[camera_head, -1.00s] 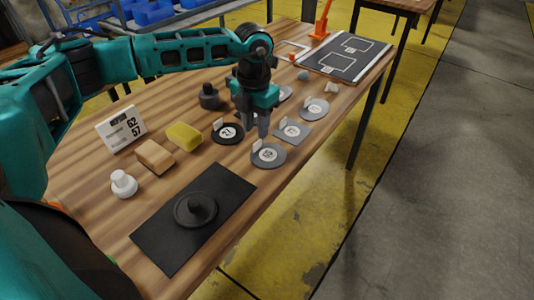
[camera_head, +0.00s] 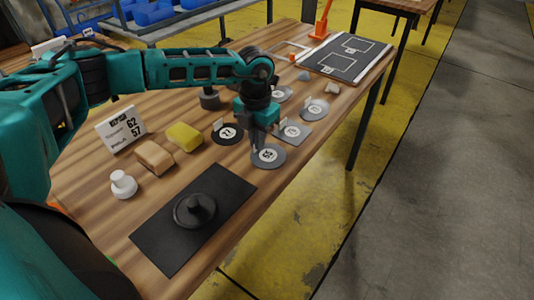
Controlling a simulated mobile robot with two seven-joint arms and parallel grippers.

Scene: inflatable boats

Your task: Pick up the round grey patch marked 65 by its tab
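The round grey patch (camera_head: 270,159), whose mark looks like 65, lies flat on the wooden table near its right edge. My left gripper (camera_head: 257,147) points down at this patch's left rear part, where its upright tab stood in view before. The fingers now cover the tab. They overlap one another in this view, so whether they are open or closed on the tab is unclear. The patch appears to rest on the table. My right gripper is not in view.
A dark round patch (camera_head: 227,134), a square grey patch (camera_head: 293,134) and a round grey patch (camera_head: 315,110) lie close by. A yellow sponge (camera_head: 185,137), tan block (camera_head: 154,157), sign (camera_head: 121,129) and black mat (camera_head: 160,240) with a knobbed disc (camera_head: 195,211) are nearer.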

